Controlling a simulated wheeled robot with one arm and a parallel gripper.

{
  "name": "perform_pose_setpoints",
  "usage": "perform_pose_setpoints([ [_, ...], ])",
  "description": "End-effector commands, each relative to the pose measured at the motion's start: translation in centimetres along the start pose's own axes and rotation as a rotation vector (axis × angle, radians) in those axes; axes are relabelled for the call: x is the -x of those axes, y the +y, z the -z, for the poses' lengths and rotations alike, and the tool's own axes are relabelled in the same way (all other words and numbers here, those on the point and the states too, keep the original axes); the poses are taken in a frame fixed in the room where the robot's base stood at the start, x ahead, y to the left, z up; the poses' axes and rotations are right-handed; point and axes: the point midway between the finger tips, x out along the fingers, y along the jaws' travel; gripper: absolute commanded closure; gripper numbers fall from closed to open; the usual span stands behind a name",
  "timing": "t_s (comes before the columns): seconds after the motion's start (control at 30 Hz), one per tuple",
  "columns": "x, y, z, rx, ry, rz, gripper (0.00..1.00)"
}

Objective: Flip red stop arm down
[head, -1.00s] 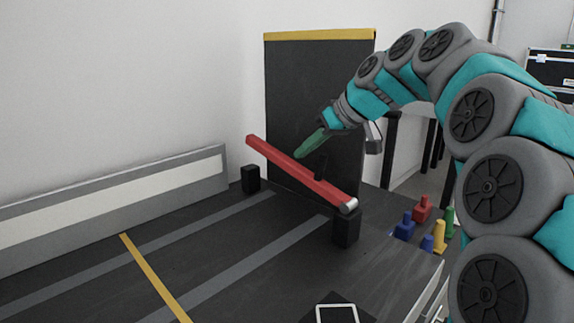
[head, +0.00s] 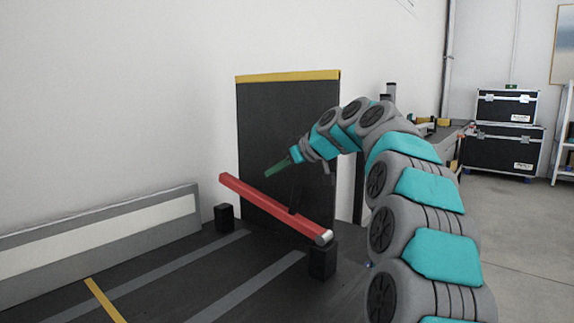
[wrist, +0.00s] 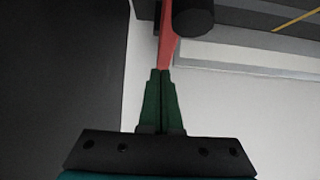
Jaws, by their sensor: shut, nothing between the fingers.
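The red stop arm (head: 268,206) is a long bar, tilted, with its left end higher than its silver-capped right end. The right end is at the right black post (head: 322,260). The left end hangs above the left black post (head: 224,217), apart from it. My gripper (head: 267,176), with green fingers, is shut and empty, just above and behind the bar's middle. In the wrist view, the closed fingertips (wrist: 160,73) point at the red bar (wrist: 168,48); contact cannot be told.
A black panel (head: 280,125) with a yellow top edge stands behind the bar. A grey and white board (head: 100,232) leans along the left wall. The dark striped surface (head: 180,285) in front is clear. Black cases (head: 505,130) stand far right.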

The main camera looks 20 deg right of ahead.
Motion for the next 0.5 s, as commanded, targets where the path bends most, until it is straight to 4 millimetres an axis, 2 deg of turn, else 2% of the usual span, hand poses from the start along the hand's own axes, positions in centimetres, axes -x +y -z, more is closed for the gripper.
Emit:
perform_pose_setpoints([
  [0.1,-2.1,0.0,-0.3,-0.001,0.001,0.0,1.0],
  [0.23,-3.2,-0.1,-1.6,-0.003,-0.002,0.002,1.0],
  [0.5,-4.4,0.0,-2.8,-0.002,0.001,0.0,1.0],
])
